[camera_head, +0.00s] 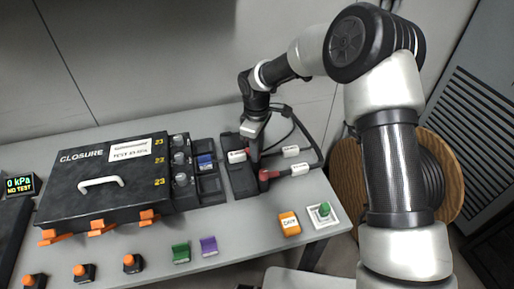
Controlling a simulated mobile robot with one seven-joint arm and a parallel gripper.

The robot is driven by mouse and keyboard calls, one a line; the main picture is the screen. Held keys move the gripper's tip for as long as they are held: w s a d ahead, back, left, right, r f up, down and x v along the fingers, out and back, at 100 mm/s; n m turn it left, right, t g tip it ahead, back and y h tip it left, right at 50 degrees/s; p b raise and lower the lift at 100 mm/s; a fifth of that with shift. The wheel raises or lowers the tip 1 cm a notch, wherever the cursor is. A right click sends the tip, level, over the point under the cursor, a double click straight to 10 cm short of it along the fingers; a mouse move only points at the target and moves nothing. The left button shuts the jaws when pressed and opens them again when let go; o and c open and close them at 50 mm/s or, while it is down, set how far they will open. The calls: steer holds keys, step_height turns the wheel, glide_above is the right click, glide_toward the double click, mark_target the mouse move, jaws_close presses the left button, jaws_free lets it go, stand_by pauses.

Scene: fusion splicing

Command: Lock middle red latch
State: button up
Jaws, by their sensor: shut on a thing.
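The black case marked CLOSURE (75,185) stands on the left of the table with its lid down. Three orange-red latches line its front edge: a left one (47,237), a middle one (101,228) and a right one (149,217). They hang out from the edge; I cannot tell exactly how each is seated. My gripper (259,170) is far to the right of the latches, pointing down beside the dark block. Its fingers are shut at the red connector (266,175) on a dark cable; the fingertips are small and the contact is partly hidden.
Labelled cables loop behind. Green (181,253) and purple (208,246) clips, an orange box (289,224) and a green knob (324,209) stand along the front. Orange-topped pieces (132,263) stand at front left.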

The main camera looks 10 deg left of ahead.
steer(key=n, duration=0.2)
steer(key=n+p, duration=0.1)
steer(key=n, duration=0.1)
steer(key=shift+w+a+r, duration=0.15)
steer(key=shift+w+r, duration=0.05)
steer(key=shift+r, duration=0.05)
steer(key=shift+o, duration=0.2)
steer(key=shift+n, duration=0.4)
steer(key=shift+f, duration=0.1)
steer(key=shift+a, duration=0.1)
steer(key=o, duration=1)
steer(key=shift+s, duration=0.15)
steer(key=shift+f, duration=0.1)
